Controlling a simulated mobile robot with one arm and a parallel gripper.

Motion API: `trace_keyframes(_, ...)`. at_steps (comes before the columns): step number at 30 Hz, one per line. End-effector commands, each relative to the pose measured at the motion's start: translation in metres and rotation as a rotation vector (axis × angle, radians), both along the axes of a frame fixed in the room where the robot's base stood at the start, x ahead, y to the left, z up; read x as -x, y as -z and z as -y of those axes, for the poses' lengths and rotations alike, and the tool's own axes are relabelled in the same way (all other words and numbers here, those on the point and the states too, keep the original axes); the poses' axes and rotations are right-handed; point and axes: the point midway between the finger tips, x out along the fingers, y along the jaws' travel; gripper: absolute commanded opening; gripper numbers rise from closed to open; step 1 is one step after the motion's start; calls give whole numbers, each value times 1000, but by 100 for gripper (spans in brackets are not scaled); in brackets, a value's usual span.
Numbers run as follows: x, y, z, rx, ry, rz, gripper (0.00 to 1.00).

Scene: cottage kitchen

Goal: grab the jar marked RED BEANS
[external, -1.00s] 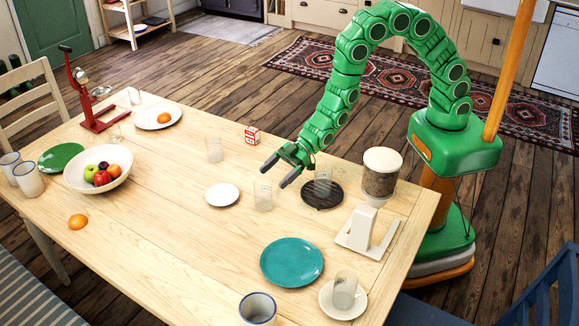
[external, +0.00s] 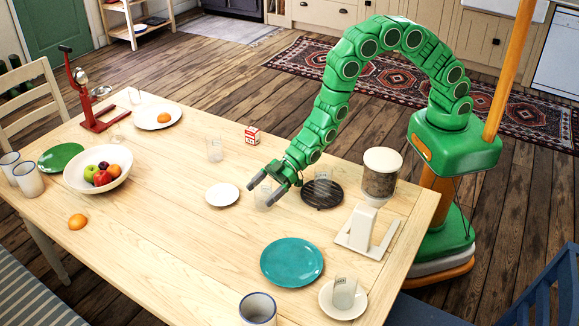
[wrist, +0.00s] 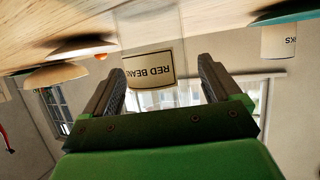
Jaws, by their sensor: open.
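The clear glass jar marked RED BEANS (wrist: 150,70) shows in the wrist view, upside down in the picture, with its cream label facing me between my two fingers. My gripper (wrist: 162,72) is open, with a finger on either side of the jar and a gap visible beside the label. In the external view my gripper (external: 261,195) is low over the table, to the right of the small white plate. The same jar (external: 263,199) stands there on the wood between the fingers, partly hidden by them. Whether the fingers touch it I cannot tell.
A small white plate (external: 222,194) lies left of the jar. A black round trivet (external: 322,201) holding another glass jar is close on the right. A further glass jar (external: 215,149) stands behind. A teal plate (external: 291,262) is in front. A grinder-like container (external: 381,174) is farther right.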

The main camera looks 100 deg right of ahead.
Motion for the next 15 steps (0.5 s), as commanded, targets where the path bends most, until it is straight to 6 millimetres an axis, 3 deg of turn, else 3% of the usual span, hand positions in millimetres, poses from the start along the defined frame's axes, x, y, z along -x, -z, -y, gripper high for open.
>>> trace_keyframes(6, 0, 0, 0, 0, 0, 0, 88)
trace_keyframes(15, 0, -1, 0, 0, 0, 0, 42)
